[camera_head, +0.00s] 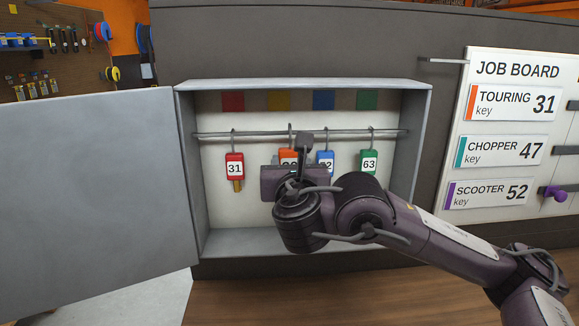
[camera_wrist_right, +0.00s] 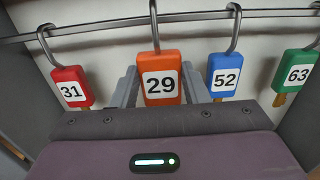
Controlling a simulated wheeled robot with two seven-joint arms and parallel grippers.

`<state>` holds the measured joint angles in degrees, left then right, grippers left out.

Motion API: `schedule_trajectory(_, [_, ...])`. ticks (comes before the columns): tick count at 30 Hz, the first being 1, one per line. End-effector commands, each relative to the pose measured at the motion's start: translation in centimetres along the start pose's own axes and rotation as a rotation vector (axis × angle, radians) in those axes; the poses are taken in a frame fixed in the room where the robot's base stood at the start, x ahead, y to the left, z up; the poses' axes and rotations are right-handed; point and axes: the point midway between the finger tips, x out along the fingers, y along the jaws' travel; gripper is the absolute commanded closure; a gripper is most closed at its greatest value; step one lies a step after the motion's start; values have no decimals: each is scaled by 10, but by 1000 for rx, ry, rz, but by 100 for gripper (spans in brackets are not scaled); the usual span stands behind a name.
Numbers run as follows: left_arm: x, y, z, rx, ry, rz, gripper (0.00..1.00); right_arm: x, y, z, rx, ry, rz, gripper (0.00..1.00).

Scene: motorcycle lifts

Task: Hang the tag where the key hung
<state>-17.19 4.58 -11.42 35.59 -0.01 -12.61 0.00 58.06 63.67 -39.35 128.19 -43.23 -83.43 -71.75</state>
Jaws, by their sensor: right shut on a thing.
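An orange tag marked 29 (camera_wrist_right: 161,78) hangs by a hook from the rail (camera_head: 220,134) inside the open key cabinet (camera_head: 420,100). My right gripper (camera_wrist_right: 160,92) is shut on this tag, one grey finger on each side; in the head view the arm hides most of it. A red tag 31 (camera_head: 234,164) with a brass key hangs to its left. A blue tag 52 (camera_head: 326,157) and a green tag 63 (camera_head: 369,162) hang to its right. Whether anything hangs below the orange tag is hidden. My left gripper is out of view.
The cabinet door (camera_head: 90,190) stands open at the left. The job board (camera_head: 510,130) at the right lists touring 31, chopper 47 and scooter 52. Pegs stick out near it, one with a purple piece (camera_head: 556,193). A wooden surface (camera_head: 330,295) lies below.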

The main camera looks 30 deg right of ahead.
Motion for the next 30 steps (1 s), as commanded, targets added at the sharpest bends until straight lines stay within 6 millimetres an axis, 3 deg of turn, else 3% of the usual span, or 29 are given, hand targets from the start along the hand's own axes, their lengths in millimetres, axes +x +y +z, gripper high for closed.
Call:
schedule_trajectory(11, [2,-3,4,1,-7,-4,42,0,0,-1,-1,-1,3,83])
schedule_trajectory(12, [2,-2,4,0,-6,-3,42,0,0,-1,-1,-1,3,57])
schedule_trajectory(18, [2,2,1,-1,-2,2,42,0,0,-1,-1,-1,3,34])
schedule_trajectory(30, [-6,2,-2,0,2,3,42,-9,1,0,-1,2,7,34])
